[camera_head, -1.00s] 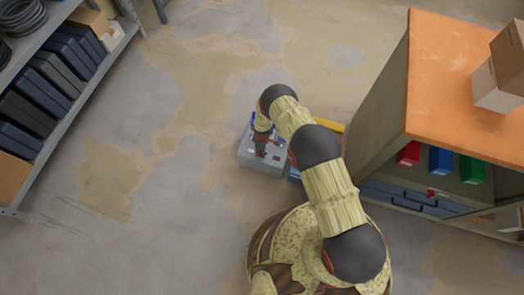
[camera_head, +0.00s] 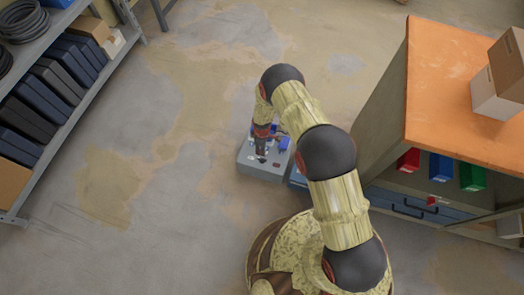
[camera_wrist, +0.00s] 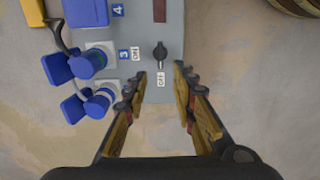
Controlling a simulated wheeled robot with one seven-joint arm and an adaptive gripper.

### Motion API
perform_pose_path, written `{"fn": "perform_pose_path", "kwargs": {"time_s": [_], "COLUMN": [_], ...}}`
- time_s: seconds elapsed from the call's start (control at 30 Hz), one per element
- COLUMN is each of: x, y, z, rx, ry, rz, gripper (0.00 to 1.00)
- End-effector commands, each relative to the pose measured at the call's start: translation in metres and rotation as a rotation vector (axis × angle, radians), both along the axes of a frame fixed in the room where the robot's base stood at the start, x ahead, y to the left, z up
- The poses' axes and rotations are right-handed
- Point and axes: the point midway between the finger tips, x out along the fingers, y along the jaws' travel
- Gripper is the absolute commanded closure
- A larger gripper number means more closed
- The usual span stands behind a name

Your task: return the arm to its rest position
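My arm reaches out from my base and bends down over a grey socket box (camera_head: 243,163) on the floor. My gripper (camera_head: 261,155) is above this box in the head view. In the wrist view my gripper (camera_wrist: 160,82) is open, its two fingers wide apart with nothing between them. Blue sockets with lids (camera_wrist: 92,62) are on the box to the left of the switch.
An orange-topped workbench (camera_head: 450,90) with cardboard boxes (camera_head: 497,97) and coloured bins (camera_head: 440,167) stands at right. A shelf (camera_head: 75,107) with dark cases stands at left. The concrete floor (camera_head: 170,200) between shelf and box is clear.

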Motion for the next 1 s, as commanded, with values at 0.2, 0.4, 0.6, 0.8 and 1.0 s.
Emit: {"fn": "perform_pose_path", "kwargs": {"time_s": [0.2,0.4,0.6,0.8,1.0], "x": [0.000,0.000,0.000,-0.010,-0.078], "y": [0.000,0.000,0.000,-0.003,-0.024], "z": [0.002,0.002,0.002,0.001,0.002], "rx": [0.000,0.000,0.000,-0.013,-0.086], "ry": [0.000,0.000,0.000,0.035,0.185], "rz": [0.000,0.000,-0.002,-0.110,-0.277], "gripper": [0.73,0.73,0.73,0.73,0.73]}}
